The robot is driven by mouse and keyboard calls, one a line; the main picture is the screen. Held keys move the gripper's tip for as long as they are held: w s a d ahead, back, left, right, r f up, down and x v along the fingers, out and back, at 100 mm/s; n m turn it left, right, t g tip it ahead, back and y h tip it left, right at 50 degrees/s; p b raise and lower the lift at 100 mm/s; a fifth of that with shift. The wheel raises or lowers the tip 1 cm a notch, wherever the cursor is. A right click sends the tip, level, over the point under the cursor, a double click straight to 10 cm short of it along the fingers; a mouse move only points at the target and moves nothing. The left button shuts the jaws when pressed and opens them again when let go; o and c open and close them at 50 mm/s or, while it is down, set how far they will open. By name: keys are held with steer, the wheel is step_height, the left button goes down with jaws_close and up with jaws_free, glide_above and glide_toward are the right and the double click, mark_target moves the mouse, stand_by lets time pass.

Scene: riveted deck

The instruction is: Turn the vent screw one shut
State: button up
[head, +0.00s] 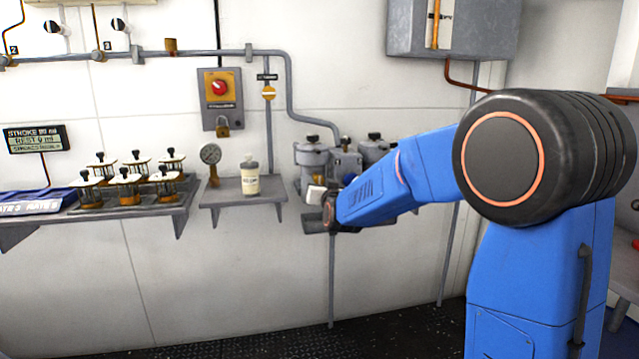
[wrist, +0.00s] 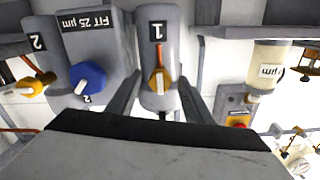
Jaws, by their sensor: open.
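In the wrist view, which shows the labels upside down, a grey housing marked 1 (wrist: 157,14) is in the upper middle. A small yellow-orange screw knob (wrist: 159,82) is on it, with an orange stripe between it and the label. My gripper (wrist: 158,92) is open, with one dark finger on each side of this knob. I cannot tell whether the fingers touch it.
In the wrist view a blue knob (wrist: 88,79) and a second yellow knob (wrist: 36,86) by the label 2 are to the left. A cream bottle (wrist: 266,66) is to the right; it stands on a wall shelf in the head view (head: 250,182).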

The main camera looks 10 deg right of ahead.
steer(key=shift+w, duration=0.55)
steer(key=c, duration=1.1)
steer(key=shift+o, duration=0.2)
